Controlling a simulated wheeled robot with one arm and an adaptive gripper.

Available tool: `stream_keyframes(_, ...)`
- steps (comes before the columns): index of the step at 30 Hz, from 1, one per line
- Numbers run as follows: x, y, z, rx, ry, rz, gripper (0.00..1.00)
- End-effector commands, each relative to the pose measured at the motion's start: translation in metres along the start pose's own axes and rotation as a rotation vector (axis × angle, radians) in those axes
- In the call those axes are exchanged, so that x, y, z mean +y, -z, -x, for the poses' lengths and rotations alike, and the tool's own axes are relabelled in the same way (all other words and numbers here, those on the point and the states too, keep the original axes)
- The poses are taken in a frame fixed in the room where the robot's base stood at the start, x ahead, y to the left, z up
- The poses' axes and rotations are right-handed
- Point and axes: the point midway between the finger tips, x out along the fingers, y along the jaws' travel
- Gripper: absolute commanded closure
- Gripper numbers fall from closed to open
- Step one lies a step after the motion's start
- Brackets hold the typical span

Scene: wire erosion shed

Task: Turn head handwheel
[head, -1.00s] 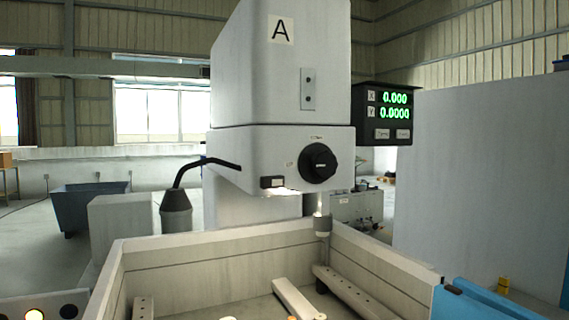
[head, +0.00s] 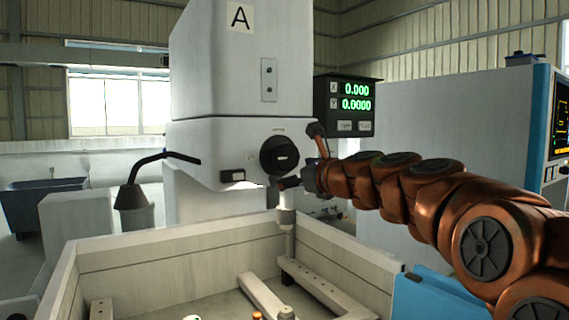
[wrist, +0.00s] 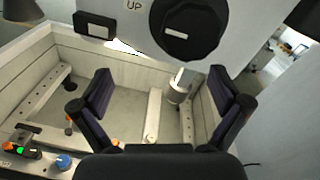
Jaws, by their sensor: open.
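The head handwheel (head: 280,155) is a round black knob with a short white mark, on the front of the white machine head (head: 215,150). It also shows at the top of the wrist view (wrist: 188,28), partly cut off by the frame edge. My gripper (head: 300,158) is at the right of the handwheel in the head view, its dark fingers spread. In the wrist view my gripper (wrist: 160,84) is open and empty, and the handwheel lies above and beyond the fingertips. I cannot tell whether a finger touches it.
Below the head is a walled tank (head: 180,255) with pale bars inside. A nozzle (head: 286,212) hangs below the head. A readout (head: 345,105) is at its right, and a black lamp (head: 135,190) stands at the left.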

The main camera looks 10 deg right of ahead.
Motion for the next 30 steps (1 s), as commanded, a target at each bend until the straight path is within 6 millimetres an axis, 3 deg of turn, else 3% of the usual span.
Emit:
stream_keyframes(3, -0.026, -0.014, 0.000, -0.046, 0.054, -0.115, 0.01)
stream_keyframes(6, -0.034, -0.019, -0.001, -0.062, 0.071, -0.152, 0.01)
stream_keyframes(14, -0.036, -0.019, -0.015, -0.060, 0.071, -0.154, 0.01)
stream_keyframes(30, -0.040, -0.022, -0.072, -0.059, 0.071, -0.152, 0.01)
